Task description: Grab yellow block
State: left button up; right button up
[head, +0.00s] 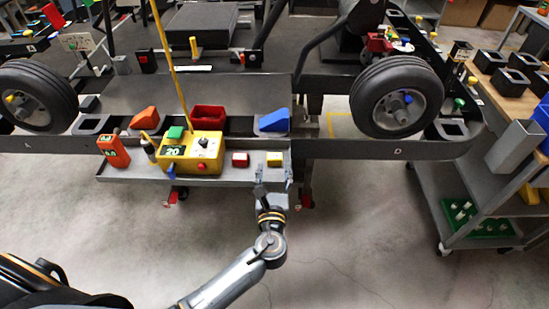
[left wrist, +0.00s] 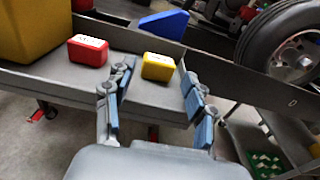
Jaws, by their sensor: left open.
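The small yellow block (head: 275,159) sits at the right end of the grey tray shelf (head: 130,175) on the kart stand's front. In the left wrist view the yellow block (left wrist: 158,67) lies beyond my fingertips, between their lines. My left gripper (head: 272,181) is just in front of the block. In the left wrist view the left gripper (left wrist: 154,79) has its blue-padded fingers spread wide, with nothing between the pads. My right gripper is not in view.
A red block (head: 240,159) sits just left of the yellow block. A yellow box (head: 190,155) with a tall pole stands farther left, beside an orange device (head: 114,150). A blue wedge (head: 274,121) is behind. A wheel (head: 397,97) and a grey cart (head: 480,170) are right.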

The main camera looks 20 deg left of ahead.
aim_at(274, 160)
pick_arm(q)
jog(key=x, duration=0.4)
jog(key=shift+w+a+p, duration=0.1)
jog(key=shift+w+p, duration=0.2)
jog(key=shift+w, duration=0.1)
jog(key=shift+s, duration=0.1)
jog(key=shift+c, duration=0.2)
jog(key=c, duration=0.7)
